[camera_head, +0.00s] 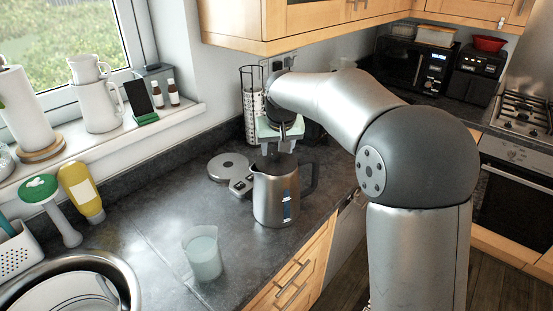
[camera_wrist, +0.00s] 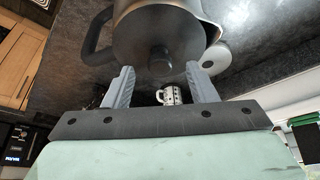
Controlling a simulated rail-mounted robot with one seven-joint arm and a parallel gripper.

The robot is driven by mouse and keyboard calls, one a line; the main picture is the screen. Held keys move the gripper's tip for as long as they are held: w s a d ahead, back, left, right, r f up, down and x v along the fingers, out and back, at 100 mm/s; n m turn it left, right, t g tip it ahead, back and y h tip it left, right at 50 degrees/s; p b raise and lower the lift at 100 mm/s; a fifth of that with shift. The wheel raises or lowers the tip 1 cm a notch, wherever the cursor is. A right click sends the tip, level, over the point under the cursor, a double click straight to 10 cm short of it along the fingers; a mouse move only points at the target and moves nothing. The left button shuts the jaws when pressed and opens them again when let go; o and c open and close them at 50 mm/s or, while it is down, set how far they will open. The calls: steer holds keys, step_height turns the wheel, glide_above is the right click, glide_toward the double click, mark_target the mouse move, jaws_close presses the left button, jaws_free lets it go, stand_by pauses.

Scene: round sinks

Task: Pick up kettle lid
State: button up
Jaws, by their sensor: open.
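The kettle (camera_head: 276,196) is a brushed steel jug with a dark handle, standing upright on the dark worktop. In the wrist view its round dark lid (camera_wrist: 150,30) sits in the kettle's top, with a small round knob (camera_wrist: 160,58) in the middle. My gripper (camera_head: 277,152) is above the kettle, pointing down. In the wrist view my gripper (camera_wrist: 162,82) is open, its two grey fingers on either side of the knob and apart from it.
A glass of pale liquid (camera_head: 203,254) stands nearer the front. A sink (camera_head: 125,275) is at the lower left. Wall cupboards (camera_head: 300,22) hang above the worktop.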

steer(key=shift+x, duration=1.2)
steer(key=c, duration=1.1)
steer(key=shift+o, duration=0.2)
steer(key=shift+r, duration=0.5)
step_height(320, 180, up, 3)
steer(key=shift+f, duration=0.25)
steer(key=s+a+r+b, duration=0.3)
steer(key=s+r, duration=0.6)
steer(key=s, duration=0.4)
steer(key=shift+s+a+r+b, duration=0.25)
steer(key=shift+s+r+b, duration=0.05)
steer(key=shift+b, duration=0.55)
